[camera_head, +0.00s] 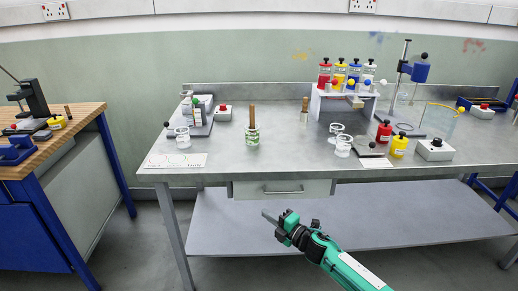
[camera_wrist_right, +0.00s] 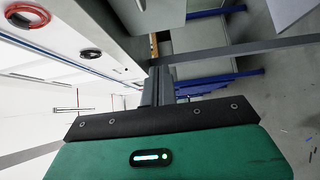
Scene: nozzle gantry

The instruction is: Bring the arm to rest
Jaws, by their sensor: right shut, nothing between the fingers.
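My right arm and its gripper (camera_head: 268,216) show in the head view, in front of the bench and below its top. The green arm comes in from the bottom right and the dark fingers point to the left. The gripper is shut and empty, apart from the bench. In the right wrist view the closed fingers (camera_wrist_right: 158,88) show beyond the green gripper body. My left gripper is not in view.
A grey metal bench (camera_head: 240,170) holds jars, bottles on a white rack (camera_head: 343,100), and red-button boxes. A lower shelf (camera_head: 230,225) lies behind the gripper. A wooden workbench (camera_head: 75,125) stands at left. Open floor (camera_head: 135,250) lies between the benches.

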